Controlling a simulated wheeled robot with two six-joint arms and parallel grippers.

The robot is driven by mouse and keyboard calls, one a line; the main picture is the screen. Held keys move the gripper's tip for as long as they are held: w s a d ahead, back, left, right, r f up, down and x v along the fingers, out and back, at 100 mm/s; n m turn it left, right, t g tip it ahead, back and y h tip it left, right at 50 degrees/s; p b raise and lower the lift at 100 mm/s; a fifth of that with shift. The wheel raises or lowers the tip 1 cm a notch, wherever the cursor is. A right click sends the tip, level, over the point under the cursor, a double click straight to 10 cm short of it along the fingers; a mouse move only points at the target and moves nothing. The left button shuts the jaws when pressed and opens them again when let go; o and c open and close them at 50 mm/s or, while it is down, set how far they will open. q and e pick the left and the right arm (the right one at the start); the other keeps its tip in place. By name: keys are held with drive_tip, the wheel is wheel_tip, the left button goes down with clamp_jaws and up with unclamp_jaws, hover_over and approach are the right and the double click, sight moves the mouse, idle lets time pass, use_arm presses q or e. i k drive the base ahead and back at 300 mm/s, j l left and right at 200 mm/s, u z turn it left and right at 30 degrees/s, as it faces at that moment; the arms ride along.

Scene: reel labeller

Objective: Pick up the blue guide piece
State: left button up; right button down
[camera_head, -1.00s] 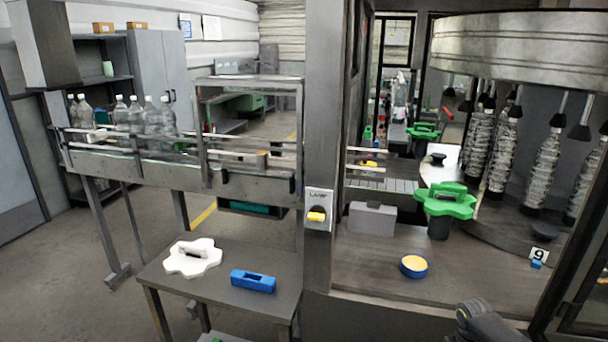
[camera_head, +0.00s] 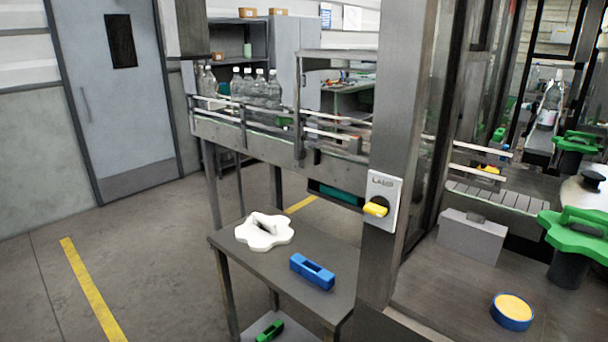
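The blue guide piece (camera_head: 312,271) is a long block with a slot in its top. It lies on the dark side table (camera_head: 290,283), near the table's right side. A white star-shaped piece with a handle (camera_head: 264,232) lies behind it to the left on the same table. Neither of my grippers shows in the head view now, and nothing touches the blue piece.
A grey post with a yellow switch (camera_head: 376,209) stands right of the side table. A green piece (camera_head: 270,331) lies on the lower shelf. A conveyor with bottles (camera_head: 262,90) runs behind. Right, the machine deck holds a blue-and-yellow round (camera_head: 512,311) and a green star wheel (camera_head: 578,236). Floor at left is clear.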

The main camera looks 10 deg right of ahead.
sight(308, 269)
drive_tip(key=i+j, duration=0.4)
drive_tip(key=j, duration=0.15)
drive_tip(key=i+j, duration=0.8)
drive_tip(key=j, duration=0.25)
